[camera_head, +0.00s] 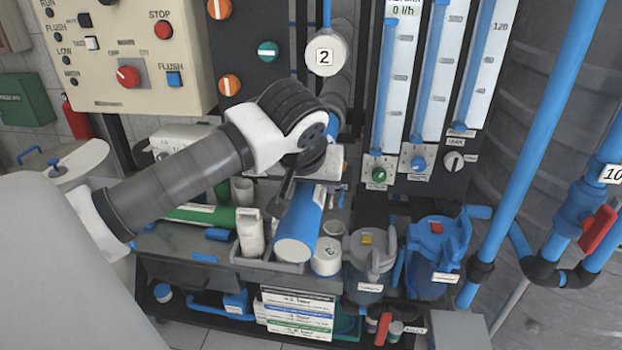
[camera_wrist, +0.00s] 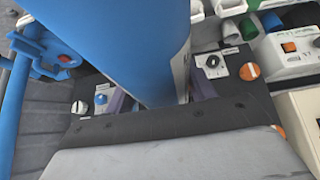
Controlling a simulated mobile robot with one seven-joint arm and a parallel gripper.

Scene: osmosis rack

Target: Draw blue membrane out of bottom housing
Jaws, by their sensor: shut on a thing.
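The blue membrane (camera_head: 300,220) is a blue cylinder with a pale end face, tilted with that end low and toward the head camera, over the cluttered bench tray. My gripper (camera_head: 318,172) is shut on it near its upper part. In the wrist view the membrane (camera_wrist: 120,40) fills the top middle, between the fingers of my gripper (camera_wrist: 162,95). A grey cylindrical housing end with a white cap labelled 2 (camera_head: 325,52) shows above my wrist. My wrist hides what lies behind the gripper, so I cannot tell whether the membrane's far end touches the bottom housing.
A white bottle (camera_head: 250,232) and a white round jar (camera_head: 327,256) stand close beside the membrane. Grey (camera_head: 369,262) and blue (camera_head: 435,250) filter housings stand to the right. Flow meters (camera_head: 436,70) and blue pipes (camera_head: 540,130) rise at the right. A control panel (camera_head: 125,45) is upper left.

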